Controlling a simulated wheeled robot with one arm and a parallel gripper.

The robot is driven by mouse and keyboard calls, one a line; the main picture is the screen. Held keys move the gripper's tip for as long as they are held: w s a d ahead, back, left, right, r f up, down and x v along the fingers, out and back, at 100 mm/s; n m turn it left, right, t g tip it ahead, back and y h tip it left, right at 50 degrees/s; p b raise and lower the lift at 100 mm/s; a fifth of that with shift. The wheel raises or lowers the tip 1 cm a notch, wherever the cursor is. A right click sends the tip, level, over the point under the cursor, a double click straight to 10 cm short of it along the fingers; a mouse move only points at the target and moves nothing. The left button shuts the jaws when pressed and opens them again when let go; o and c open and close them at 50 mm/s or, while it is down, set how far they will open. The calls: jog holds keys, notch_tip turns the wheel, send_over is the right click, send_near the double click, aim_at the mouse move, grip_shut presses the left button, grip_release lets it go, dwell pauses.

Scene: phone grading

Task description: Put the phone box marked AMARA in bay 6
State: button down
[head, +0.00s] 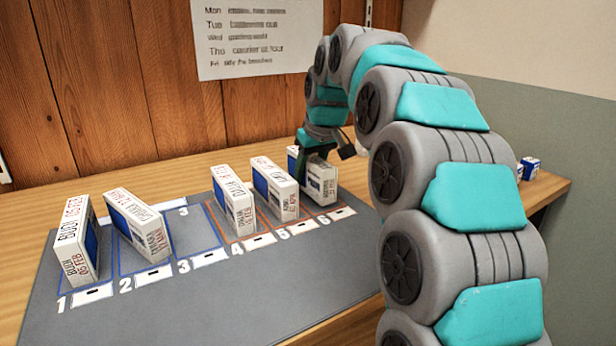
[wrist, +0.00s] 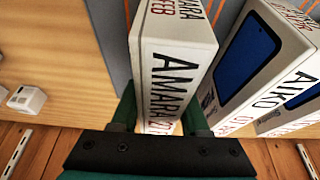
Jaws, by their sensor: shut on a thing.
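The white phone box marked AMARA (wrist: 172,75) is between the two fingers of my gripper (wrist: 160,117) in the wrist view. My gripper is shut on it. In the head view my gripper (head: 318,150) reaches down from above onto this box (head: 321,184), which is upright over bay 6 (head: 340,213), the rightmost orange-outlined bay. The finger and wrist hide part of the box. I cannot tell whether its base touches the mat.
The AIKO box (head: 275,188) stands close on the left in bay 5. More boxes stand in bay 4 (head: 234,200), bay 2 (head: 140,224) and bay 1, marked BUDI (head: 76,245). Bay 3 (head: 190,240) looks empty. Small items (head: 528,168) lie at the right.

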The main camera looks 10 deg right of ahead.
aim_at(319, 163)
jog(key=shift+f, duration=0.4)
jog(key=shift+f, duration=0.1)
jog(key=shift+c, duration=2)
grip_release()
jog(key=v, duration=1)
jog(key=shift+r, duration=0.4)
jog(key=shift+s+d+r, duration=0.1)
jog(key=shift+s+r, duration=0.25)
jog(key=shift+r, duration=0.3)
